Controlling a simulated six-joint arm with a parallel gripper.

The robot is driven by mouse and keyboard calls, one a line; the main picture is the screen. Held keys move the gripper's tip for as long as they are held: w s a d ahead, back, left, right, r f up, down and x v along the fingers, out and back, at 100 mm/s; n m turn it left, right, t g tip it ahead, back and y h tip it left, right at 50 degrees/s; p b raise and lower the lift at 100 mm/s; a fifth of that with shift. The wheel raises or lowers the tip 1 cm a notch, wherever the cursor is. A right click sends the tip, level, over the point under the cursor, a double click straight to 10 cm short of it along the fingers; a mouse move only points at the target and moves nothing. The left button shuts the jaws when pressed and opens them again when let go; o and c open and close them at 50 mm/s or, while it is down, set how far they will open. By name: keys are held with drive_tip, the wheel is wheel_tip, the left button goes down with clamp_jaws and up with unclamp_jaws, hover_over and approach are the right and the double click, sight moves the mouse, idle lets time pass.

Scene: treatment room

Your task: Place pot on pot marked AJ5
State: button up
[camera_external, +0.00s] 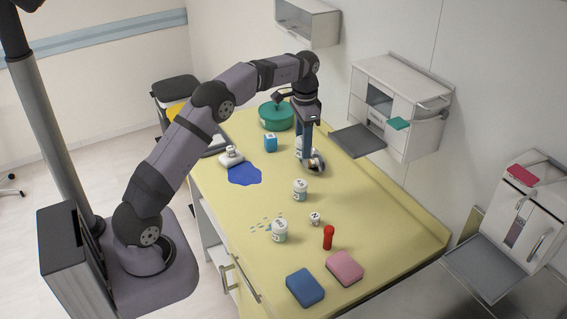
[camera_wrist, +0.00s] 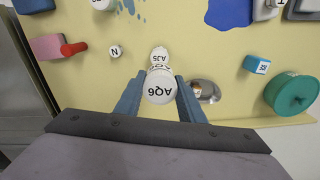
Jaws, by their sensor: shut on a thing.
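My gripper (camera_external: 306,150) is shut on a white pot marked AQ6 (camera_wrist: 159,88), which sits between the two blue-grey fingers in the wrist view. In the external view the fingers mostly hide this pot, and it looks raised above the yellow table. The white pot marked AJ5 (camera_wrist: 160,55) stands on the table just beyond the held pot in the wrist view, which partly covers it. In the external view a white pot, seemingly AJ5 (camera_external: 300,190), stands upright in front of my gripper. The two pots look apart there.
A metal bowl (camera_external: 317,163) lies close beside my gripper. A small pot marked N (camera_external: 315,218), another white pot (camera_external: 280,231), a red object (camera_external: 328,237) and two sponges are nearer the front. A blue patch (camera_external: 245,174), blue box (camera_external: 270,142) and green pot (camera_external: 277,116) lie left and behind.

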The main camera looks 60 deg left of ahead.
drive_tip(key=shift+s+n, duration=0.25)
drive_tip(key=shift+n, duration=0.05)
drive_tip(key=p, duration=0.3)
hover_over(300, 183)
drive_tip(key=shift+f, duration=5.05)
drive_tip(key=shift+f, duration=0.15)
drive_tip(key=o, duration=1)
drive_tip(key=shift+o, duration=0.2)
wheel_tip(300, 183, up, 12)
drive_tip(key=b, duration=0.2)
drive_tip(key=shift+w+r+b, duration=0.1)
drive_tip(key=shift+r+b, duration=0.1)
drive_tip(key=shift+b, duration=0.1)
